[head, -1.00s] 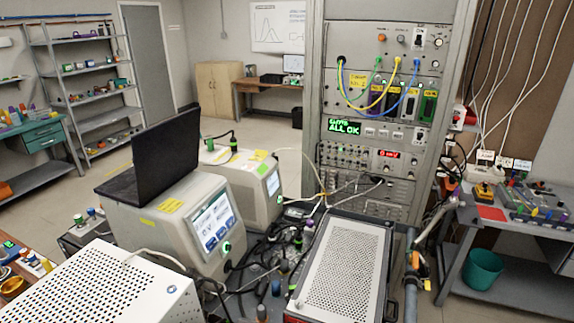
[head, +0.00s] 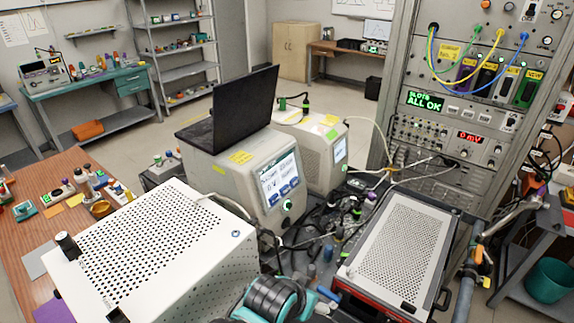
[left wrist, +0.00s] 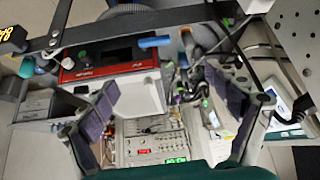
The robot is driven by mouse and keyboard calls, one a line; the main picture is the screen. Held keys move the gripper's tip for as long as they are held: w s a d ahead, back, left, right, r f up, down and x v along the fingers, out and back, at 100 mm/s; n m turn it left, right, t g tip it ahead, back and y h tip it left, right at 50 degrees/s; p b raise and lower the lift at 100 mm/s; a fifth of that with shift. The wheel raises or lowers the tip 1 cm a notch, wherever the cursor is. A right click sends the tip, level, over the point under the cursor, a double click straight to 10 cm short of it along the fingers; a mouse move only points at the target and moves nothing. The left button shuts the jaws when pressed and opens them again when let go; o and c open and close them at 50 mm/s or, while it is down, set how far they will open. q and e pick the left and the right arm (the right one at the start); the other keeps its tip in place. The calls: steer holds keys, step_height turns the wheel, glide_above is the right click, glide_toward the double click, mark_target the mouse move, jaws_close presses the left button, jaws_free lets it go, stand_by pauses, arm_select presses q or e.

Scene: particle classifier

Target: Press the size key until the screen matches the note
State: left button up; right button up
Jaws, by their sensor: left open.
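The beige instrument (head: 225,165) under the black laptop has a lit screen (head: 279,180) on its front, with pale text and blue keys (head: 285,194) along the lower part. The text and key labels are too small to read surely. A yellow note (head: 240,157) lies on its top. Another yellow note (head: 447,52) is on the rack. My left gripper (left wrist: 165,115) is open and empty in the left wrist view, its purple-padded fingers apart and the rack beyond. In the head view only a teal and black part of my arm shows at the bottom. My right gripper is not in view.
A white perforated box (head: 150,240) stands in front left, and a perforated instrument (head: 400,250) at right. Cables and small parts (head: 335,215) crowd the gap between. The rack (head: 430,150) has a green display (head: 424,101) and a red one (head: 470,137).

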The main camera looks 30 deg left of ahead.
arm_select(q)
jaws_close()
stand_by(1.2)
